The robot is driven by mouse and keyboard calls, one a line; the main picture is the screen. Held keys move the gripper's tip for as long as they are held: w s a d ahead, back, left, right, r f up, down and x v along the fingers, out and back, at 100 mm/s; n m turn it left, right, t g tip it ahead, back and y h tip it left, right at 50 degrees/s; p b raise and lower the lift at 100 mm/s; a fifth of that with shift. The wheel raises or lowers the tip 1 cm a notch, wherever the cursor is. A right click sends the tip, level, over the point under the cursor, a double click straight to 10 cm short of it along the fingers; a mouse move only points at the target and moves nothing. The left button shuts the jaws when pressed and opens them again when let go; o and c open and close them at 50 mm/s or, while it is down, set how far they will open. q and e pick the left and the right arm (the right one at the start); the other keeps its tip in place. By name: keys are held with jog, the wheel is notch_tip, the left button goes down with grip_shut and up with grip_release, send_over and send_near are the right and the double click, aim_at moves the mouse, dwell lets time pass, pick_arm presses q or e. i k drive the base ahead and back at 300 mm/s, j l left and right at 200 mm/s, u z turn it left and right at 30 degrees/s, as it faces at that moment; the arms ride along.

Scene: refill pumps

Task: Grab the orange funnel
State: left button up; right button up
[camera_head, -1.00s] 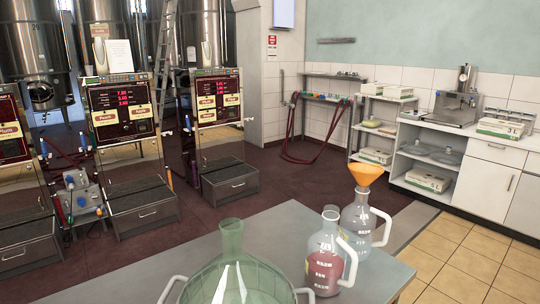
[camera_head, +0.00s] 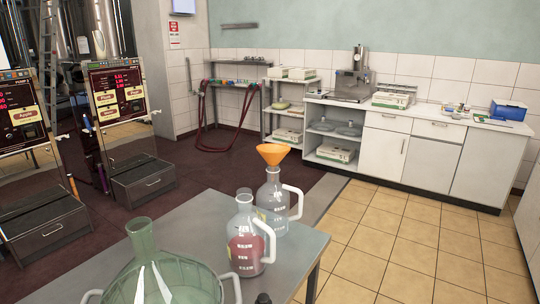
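The orange funnel (camera_head: 272,153) sits upright in the mouth of a clear glass jug (camera_head: 272,205) with a white handle, near the far corner of a grey table (camera_head: 190,215). In front of it stands a second jug (camera_head: 243,240) with dark red liquid inside, close to the first in the picture. A large greenish glass vessel (camera_head: 150,270) with two handles stands at the near left.
Two pump stations with screens (camera_head: 120,95) stand at the left. Shelves with boxes and a white counter (camera_head: 420,130) line the back wall. The tiled floor (camera_head: 400,230) right of the table is clear. A small dark object (camera_head: 263,298) shows at the bottom edge.

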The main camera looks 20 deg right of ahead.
aim_at(272, 154)
jog(key=i+l, duration=0.15)
jog(key=l, duration=0.2)
jog(key=i+l, duration=0.15)
jog(key=l, duration=0.25)
jog(key=i+l, duration=0.1)
jog(key=l, duration=0.25)
jog(key=i+u, duration=0.05)
